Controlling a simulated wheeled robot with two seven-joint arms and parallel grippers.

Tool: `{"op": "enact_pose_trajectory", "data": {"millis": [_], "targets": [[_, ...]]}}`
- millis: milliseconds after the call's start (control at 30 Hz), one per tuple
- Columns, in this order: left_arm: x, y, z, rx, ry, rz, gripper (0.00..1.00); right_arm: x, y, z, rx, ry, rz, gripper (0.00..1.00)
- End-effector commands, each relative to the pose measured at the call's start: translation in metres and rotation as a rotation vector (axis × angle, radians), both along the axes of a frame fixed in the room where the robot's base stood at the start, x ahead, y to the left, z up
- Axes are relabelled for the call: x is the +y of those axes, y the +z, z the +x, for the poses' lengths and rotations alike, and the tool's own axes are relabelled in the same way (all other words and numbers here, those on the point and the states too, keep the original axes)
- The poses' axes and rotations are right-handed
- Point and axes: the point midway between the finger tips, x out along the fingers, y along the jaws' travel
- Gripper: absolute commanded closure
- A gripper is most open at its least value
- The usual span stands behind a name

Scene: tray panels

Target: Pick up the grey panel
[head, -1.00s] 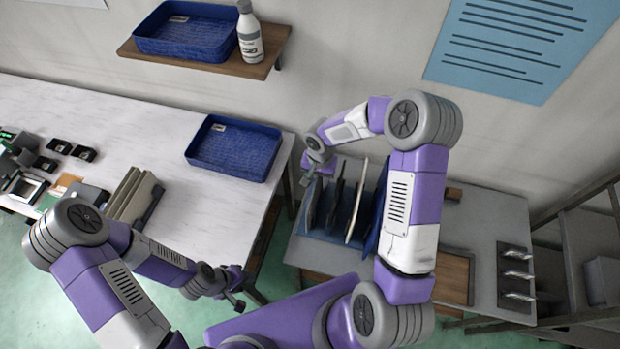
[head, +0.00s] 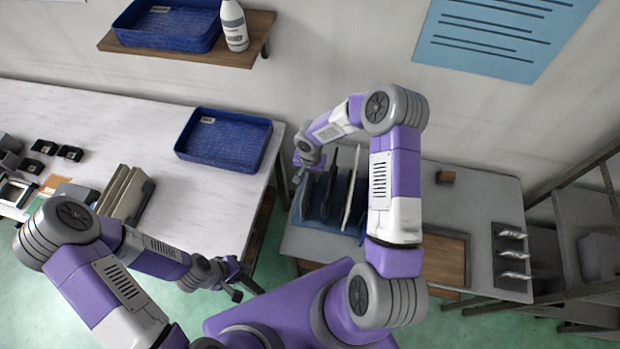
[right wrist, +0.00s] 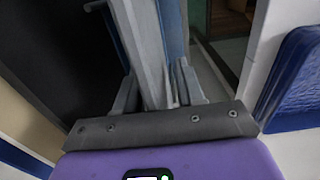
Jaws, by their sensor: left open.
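The grey panel (right wrist: 139,40) runs between the two fingers of my right gripper (right wrist: 158,95) in the right wrist view. The fingers lie close on both sides of it, and I cannot tell whether they press on it. In the head view my right gripper (head: 301,176) is low at the left end of the blue rack (head: 325,233), and it and the arm hide much of the grey panel there. A dark panel (head: 330,188) and a white panel (head: 350,190) stand upright in the rack. My left gripper (head: 235,280) is open and empty, in front of the white table.
A blue tray (head: 182,152) and several beige panels (head: 125,192) are on the white table (head: 215,205). A shelf (head: 250,50) holds another blue tray (head: 120,38) and a white bottle (head: 233,25). The grey table (head: 480,210) has free room right of the rack.

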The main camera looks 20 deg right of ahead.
Motion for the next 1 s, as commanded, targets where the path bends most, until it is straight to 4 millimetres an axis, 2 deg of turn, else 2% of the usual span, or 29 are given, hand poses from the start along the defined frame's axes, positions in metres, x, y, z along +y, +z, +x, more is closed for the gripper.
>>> {"op": "enact_pose_trajectory", "data": {"millis": [167,400,433,800,1000], "targets": [[0.000,0.000,0.000,0.000,0.000,0.000,0.57,0.000,0.000,0.000,0.000,0.000,0.000,0.62],[0.000,0.000,0.000,0.000,0.000,0.000,0.57,0.000,0.000,0.000,0.000,0.000,0.000,0.98],[0.000,0.000,0.000,0.000,0.000,0.000,0.57,0.000,0.000,0.000,0.000,0.000,0.000,1.00],[0.000,0.000,0.000,0.000,0.000,0.000,0.57,0.000,0.001,0.000,0.000,0.000,0.000,1.00],[0.000,0.000,0.000,0.000,0.000,0.000,0.57,0.000,0.015,0.001,-0.002,-0.001,-0.002,1.00]]}}
